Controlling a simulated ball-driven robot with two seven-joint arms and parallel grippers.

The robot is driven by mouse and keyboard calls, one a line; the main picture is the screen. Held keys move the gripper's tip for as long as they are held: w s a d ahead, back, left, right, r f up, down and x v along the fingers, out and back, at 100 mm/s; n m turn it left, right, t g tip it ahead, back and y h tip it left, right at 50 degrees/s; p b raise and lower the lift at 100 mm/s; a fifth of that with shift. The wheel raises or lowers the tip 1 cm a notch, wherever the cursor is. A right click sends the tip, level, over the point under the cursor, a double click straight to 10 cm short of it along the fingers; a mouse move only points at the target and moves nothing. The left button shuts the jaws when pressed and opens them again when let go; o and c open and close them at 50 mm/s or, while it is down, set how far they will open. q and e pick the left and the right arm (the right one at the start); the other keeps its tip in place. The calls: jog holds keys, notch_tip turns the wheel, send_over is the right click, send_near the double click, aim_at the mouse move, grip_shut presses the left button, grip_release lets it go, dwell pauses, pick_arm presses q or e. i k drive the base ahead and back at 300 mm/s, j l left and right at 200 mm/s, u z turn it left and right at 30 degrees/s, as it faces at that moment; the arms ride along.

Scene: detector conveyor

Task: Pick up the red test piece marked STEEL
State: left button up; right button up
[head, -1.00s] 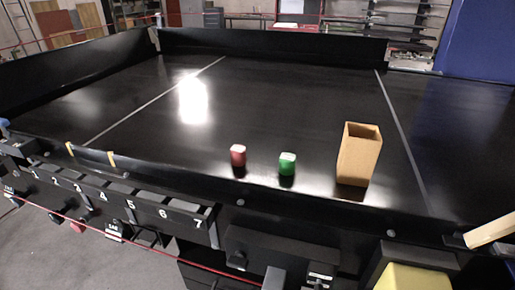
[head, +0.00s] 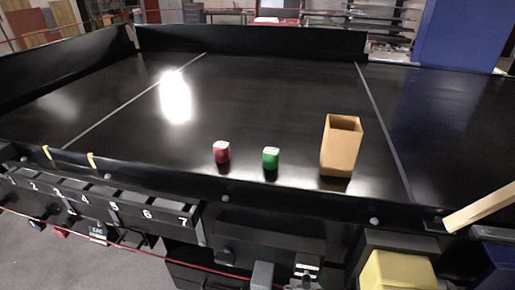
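A small red piece (head: 222,153) with a pale top stands on the black conveyor belt (head: 270,100), near its front edge. Any marking on it is too small to read. A similar green piece (head: 270,159) with a pale top stands just to its right, apart from it. I see neither of my grippers in the head view, and nothing touches the red piece.
An open tan box (head: 341,146) stands upright right of the green piece. A low black rail runs along the belt's front, with numbered bins (head: 147,212) below it. A yellow block (head: 398,271) and a wooden bar (head: 482,207) are at lower right.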

aim_at(221, 149)
jog(key=j+z, duration=0.45)
jog(key=j, duration=0.2)
jog(key=j+z, duration=0.45)
jog(key=j, duration=0.2)
jog(key=k, duration=0.05)
